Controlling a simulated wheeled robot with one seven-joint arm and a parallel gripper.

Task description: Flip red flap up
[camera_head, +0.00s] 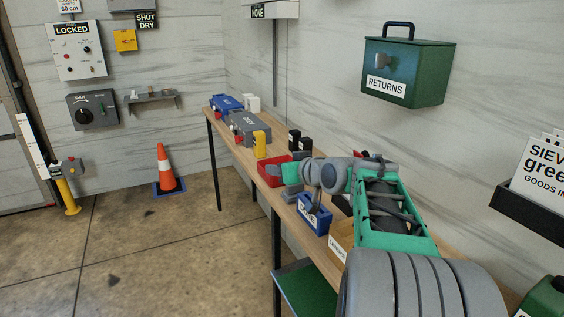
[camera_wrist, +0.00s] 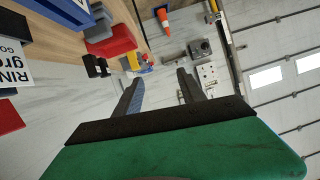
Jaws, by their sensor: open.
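No part can be surely told as the red flap. Small red parts show in the head view on the front of the grey box (camera_head: 250,127) and the blue box (camera_head: 227,103) at the table's far end. They are too small to tell up from down. An open red bin (camera_head: 270,173) sits nearer on the table, and red also shows in the wrist view (camera_wrist: 112,42). My gripper (camera_wrist: 159,76) is open with nothing between its fingers. In the head view my wrist is above the table by the red bin, and the fingers are hard to make out.
The long wooden table (camera_head: 226,126) runs along the wall. A yellow item (camera_head: 260,144), black blocks (camera_head: 295,140) and a blue bin (camera_head: 314,213) stand on it. The green RETURNS box (camera_head: 405,72) hangs on the wall. An orange cone (camera_head: 165,168) stands on open floor.

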